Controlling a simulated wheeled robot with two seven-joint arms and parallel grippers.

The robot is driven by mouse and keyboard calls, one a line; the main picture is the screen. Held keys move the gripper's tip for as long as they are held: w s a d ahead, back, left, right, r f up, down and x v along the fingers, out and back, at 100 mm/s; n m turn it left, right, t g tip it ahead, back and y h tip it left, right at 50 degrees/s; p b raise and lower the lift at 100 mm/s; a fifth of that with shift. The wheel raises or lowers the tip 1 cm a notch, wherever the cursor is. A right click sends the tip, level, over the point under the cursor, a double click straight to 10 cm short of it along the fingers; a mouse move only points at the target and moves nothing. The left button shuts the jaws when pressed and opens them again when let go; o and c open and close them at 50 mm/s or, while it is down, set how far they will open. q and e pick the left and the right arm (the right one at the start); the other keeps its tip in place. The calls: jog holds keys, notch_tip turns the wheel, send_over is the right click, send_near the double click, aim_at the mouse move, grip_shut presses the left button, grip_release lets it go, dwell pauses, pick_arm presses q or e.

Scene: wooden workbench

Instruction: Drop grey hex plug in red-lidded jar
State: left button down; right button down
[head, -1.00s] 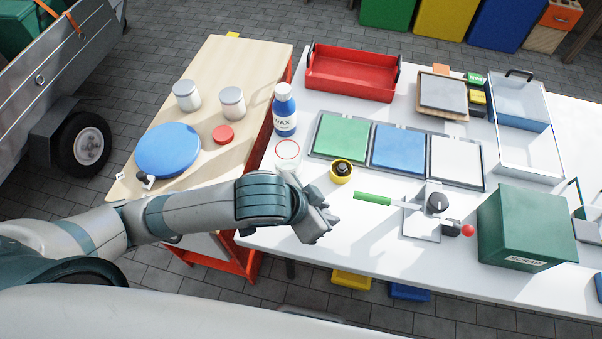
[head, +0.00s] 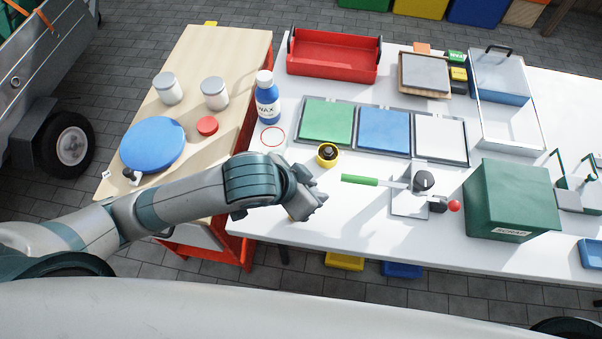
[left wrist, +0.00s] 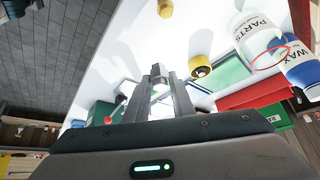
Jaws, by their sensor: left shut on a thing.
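My left gripper (head: 306,203) is low over the front of the white bench, apart from the jar. In the left wrist view its fingers (left wrist: 165,88) are closed on a small grey piece (left wrist: 158,71), taken as the grey hex plug; its shape is hard to make out. In the head view the plug is hidden by the hand. A clear jar with a red ring at its mouth (head: 273,136) stands behind and left of the gripper. Its PARTS label (left wrist: 258,30) shows in the left wrist view. A loose red lid (head: 207,126) lies on the wooden table. My right gripper is not in view.
A blue WAX bottle (head: 266,99) stands behind the jar. A yellow ring-shaped piece with a black centre (head: 327,154) is close behind the gripper. A green-handled tool (head: 360,180) and a green SCRAP box (head: 512,195) are to the right. Two grey-lidded jars (head: 215,93) stand left.

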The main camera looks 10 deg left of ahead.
pick_arm(q)
jog(key=w+a+r+n+t+y+p, duration=0.1)
jog(key=w+a+r+n+y+p, duration=0.15)
jog(key=w+r+p, duration=0.55)
notch_tip(320, 180, up, 3)
jog(key=n+t+y+p, duration=0.1)
jog(key=n+y+p, duration=0.1)
jog(key=n+p, duration=0.4)
send_over(274, 146)
jog(key=w, duration=0.3)
jog(key=shift+s+a+f, duration=0.15)
jog(key=shift+a+f, duration=0.05)
jog(key=shift+a, duration=0.25)
jog(key=shift+f, duration=0.1)
notch_tip(274, 146, down, 8)
jog(key=shift+f, duration=0.1)
jog(key=c, duration=1.4)
grip_release()
jog(key=shift+c, duration=0.2)
